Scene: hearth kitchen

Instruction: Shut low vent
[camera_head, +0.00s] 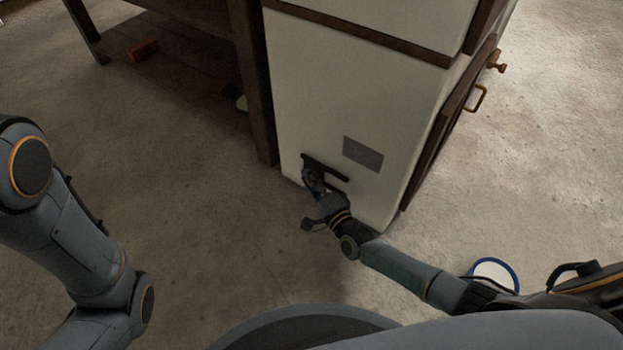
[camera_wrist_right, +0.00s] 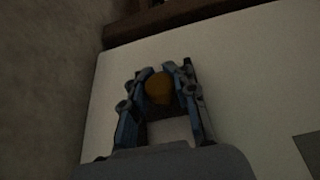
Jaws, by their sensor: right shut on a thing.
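The low vent is on the lower part of the white hearth body (camera_head: 345,85). A short dark horizontal rail (camera_head: 336,173) and a grey rectangular panel (camera_head: 362,153) show there, the panel above and to the right of the rail. My right gripper (camera_head: 312,175) is at the left end of the rail. In the right wrist view, my right gripper (camera_wrist_right: 160,82) is shut on a rounded orange-brown knob (camera_wrist_right: 159,89). The grey panel's corner (camera_wrist_right: 309,150) shows at the right edge there. My left arm shows at the left, but its gripper is out of view.
A dark wooden table (camera_head: 252,80) stands left of the hearth, with a reddish block (camera_head: 143,49) beneath it. A brown door with a brass handle (camera_head: 481,98) is on the hearth's right side. A blue-rimmed white round thing (camera_head: 494,272) lies on the floor at right.

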